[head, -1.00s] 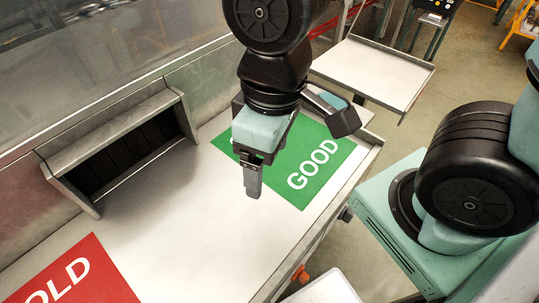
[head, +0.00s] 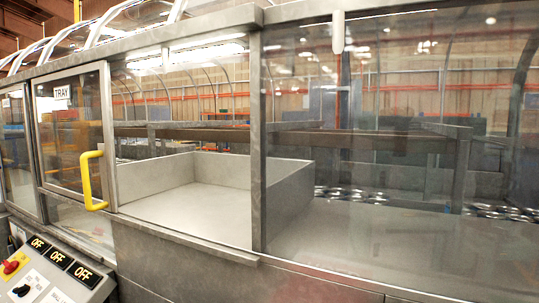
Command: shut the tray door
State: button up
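The tray door (head: 75,130) is a framed clear panel with a white "TRAY" label, at the left in the head view. Its yellow handle (head: 88,182) is a vertical bar near the door's right edge. The door stands to the left of the tray opening, and the opening appears uncovered. Behind the opening is a grey, low-walled tray (head: 190,208), which looks empty. My gripper is out of view.
A grey post (head: 258,130) bounds the opening on the right, with a large clear pane (head: 400,200) beyond it. A sloped control panel (head: 50,275) with "OFF" displays and a red knob (head: 14,263) juts out at lower left. Shiny parts lie behind the pane.

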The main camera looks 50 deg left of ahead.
aim_at(104, 153)
jog(key=k+j+u, duration=0.1)
jog(key=k+j, duration=0.8)
jog(key=k+u, duration=0.1)
jog(key=u, duration=1.95)
